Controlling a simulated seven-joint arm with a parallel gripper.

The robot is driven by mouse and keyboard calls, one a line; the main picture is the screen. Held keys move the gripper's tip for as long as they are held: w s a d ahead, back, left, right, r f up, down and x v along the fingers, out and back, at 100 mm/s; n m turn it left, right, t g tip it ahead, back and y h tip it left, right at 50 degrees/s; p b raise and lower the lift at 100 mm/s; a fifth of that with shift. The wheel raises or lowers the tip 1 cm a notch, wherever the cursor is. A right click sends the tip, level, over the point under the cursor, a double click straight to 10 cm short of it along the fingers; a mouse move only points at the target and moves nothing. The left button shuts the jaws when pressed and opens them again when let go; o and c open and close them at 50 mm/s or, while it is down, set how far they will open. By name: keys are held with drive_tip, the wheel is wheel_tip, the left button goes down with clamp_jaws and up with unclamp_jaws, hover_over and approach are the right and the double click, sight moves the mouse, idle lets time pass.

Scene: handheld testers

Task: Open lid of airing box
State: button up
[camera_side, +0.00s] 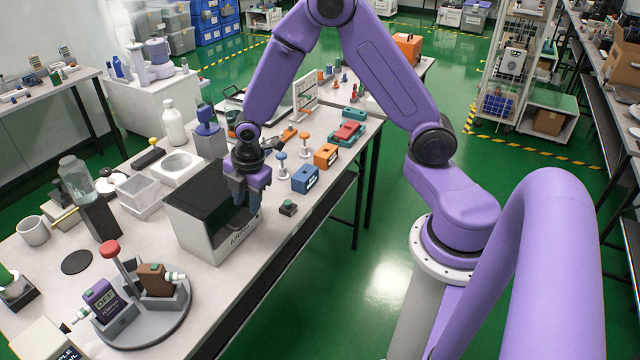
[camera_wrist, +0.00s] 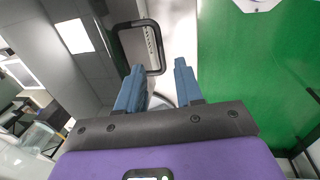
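The airing box (camera_side: 205,236) is a white box with lettering on its front, standing on the bench in the side view. Its dark lid (camera_side: 205,194) lies over the top and looks closed. My gripper (camera_side: 241,200) points down at the lid's right part, close to the front. In the wrist view, my gripper (camera_wrist: 160,66) is open, with a gap between its two blue-grey fingers. A dark loop handle (camera_wrist: 159,35) shows just beyond the fingertips, its right side in line with the gap. I cannot tell whether the fingers touch it.
A round grey stand (camera_side: 150,325) with small testers is at the front left. A white tray (camera_side: 142,194) and a box with a round opening (camera_side: 180,165) stand behind the airing box. Blue (camera_side: 305,179) and orange (camera_side: 326,155) boxes are to the right. A small dark block (camera_side: 288,208) is near the edge.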

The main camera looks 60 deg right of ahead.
wheel_tip(320, 180, up, 13)
drive_tip(key=s, duration=0.2)
drive_tip(key=s+a+m, duration=0.1)
drive_tip(key=s+m, duration=0.1)
drive_tip(key=s, duration=0.7)
drive_tip(key=s+a+r+m+g, duration=0.1)
drive_tip(key=s+a+m, duration=0.1)
drive_tip(key=s, duration=0.7)
drive_tip(key=shift+s+a+r, duration=0.15)
drive_tip(key=shift+s+r, duration=0.05)
drive_tip(key=shift+s, duration=0.15)
drive_tip(key=s+d+m, duration=0.1)
drive_tip(key=s+d, duration=0.1)
drive_tip(key=s, duration=0.5)
drive_tip(key=n+t, duration=0.1)
drive_tip(key=n, duration=0.4)
hover_over(245, 222)
drive_tip(key=s, duration=0.3)
wheel_tip(245, 222, down, 3)
drive_tip(key=w+f, duration=0.1)
drive_tip(key=f, duration=1)
drive_tip(key=w+f, duration=0.1)
drive_tip(key=f, duration=0.4)
drive_tip(key=shift+w+f, duration=0.2)
drive_tip(key=shift+w, duration=0.1)
